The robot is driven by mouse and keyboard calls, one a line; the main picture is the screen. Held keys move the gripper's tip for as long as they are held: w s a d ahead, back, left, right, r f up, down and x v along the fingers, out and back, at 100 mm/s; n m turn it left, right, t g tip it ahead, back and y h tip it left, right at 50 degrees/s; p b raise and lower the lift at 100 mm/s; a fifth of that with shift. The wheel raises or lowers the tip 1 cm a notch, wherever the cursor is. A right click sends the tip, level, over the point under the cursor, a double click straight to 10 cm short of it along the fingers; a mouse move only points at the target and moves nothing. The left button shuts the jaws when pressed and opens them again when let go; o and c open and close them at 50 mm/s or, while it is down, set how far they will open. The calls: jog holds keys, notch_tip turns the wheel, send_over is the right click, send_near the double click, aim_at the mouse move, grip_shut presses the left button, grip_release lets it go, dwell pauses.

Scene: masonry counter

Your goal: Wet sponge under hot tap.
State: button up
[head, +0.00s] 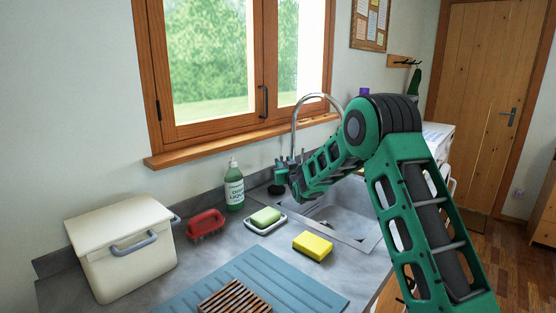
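A yellow sponge (313,246) lies flat on the grey counter, just left of the sink. The silver gooseneck tap (294,128) rises behind the sink (345,214), its spout arching to the right. My arm reaches over the sink from the right. My gripper (279,176) is at the tap's base, well behind the sponge and apart from it. Its fingers are small and overlap the tap parts, so I cannot tell whether they are open or touching a handle. The tap's lower parts are partly hidden by my gripper, and the sink partly by my arm. I see no water stream.
A green soap bar (265,216) on a white dish (277,227), a red brush (206,223) and a green dish liquid bottle (234,189) stand left of the sink. A cream bin (124,250), blue mat (310,287) and wooden rack (232,299) occupy the left and front.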

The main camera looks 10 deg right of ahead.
jog(key=w, duration=0.8)
jog(key=shift+w, duration=0.15)
jog(key=shift+a, duration=0.1)
grip_shut()
